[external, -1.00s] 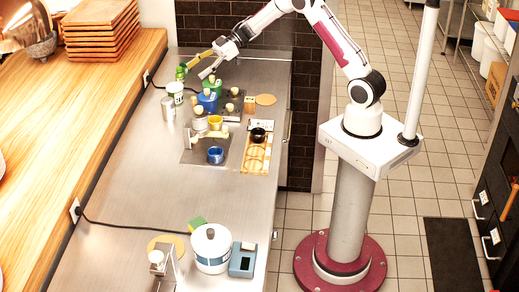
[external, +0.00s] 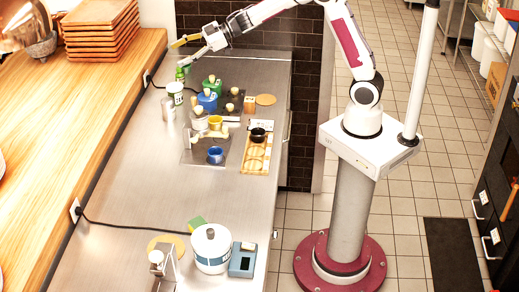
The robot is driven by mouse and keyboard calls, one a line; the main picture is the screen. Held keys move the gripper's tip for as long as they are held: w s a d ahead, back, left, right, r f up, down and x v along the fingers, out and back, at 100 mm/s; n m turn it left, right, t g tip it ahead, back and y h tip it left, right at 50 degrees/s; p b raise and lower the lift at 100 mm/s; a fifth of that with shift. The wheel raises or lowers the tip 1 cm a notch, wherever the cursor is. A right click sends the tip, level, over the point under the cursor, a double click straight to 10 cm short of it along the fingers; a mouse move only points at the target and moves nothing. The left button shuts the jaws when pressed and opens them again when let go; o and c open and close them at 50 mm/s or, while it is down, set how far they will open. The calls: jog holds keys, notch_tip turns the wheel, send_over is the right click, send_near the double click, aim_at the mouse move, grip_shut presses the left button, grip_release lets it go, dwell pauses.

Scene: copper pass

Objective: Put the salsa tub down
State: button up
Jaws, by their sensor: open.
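My gripper (external: 181,51) is open and empty, above the far end of the steel counter, with its yellow-tipped fingers spread and pointing left. Below it stands a small green bottle or container (external: 180,74). Just in front of that is a white tub with a dark green band (external: 175,92), upright on the counter and apart from the fingers. It may be the salsa tub, but I cannot read its label. A green container (external: 212,86) and a blue container (external: 207,102) stand to its right.
A grey mat (external: 200,150) holds small pots, including a blue cup (external: 215,155). A wooden board (external: 256,155) carries a dark bowl (external: 258,135). A large white pot (external: 211,248) stands in front. The counter's middle (external: 150,190) is clear.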

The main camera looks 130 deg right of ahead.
jog(key=s+a+r+m+g+h, duration=0.1)
jog(key=a+r, duration=0.3)
jog(key=a, duration=0.7)
jog(key=s+a+r+m+g+h, duration=0.1)
jog(key=s+a+r+g, duration=0.15)
jog(key=a, duration=0.85)
jog(key=s+a+f+n+g+y, duration=0.1)
jog(key=s+a+f, duration=0.4)
jog(key=s+a, duration=0.5)
jog(key=s+a+f+n+g+y, duration=0.2)
jog(key=s+a+f+y, duration=0.3)
jog(key=s+a, duration=0.6)
jog(key=a+y, duration=0.1)
jog(key=a, duration=0.6)
jog(key=shift+g, duration=0.35)
jog(key=shift+s, duration=0.1)
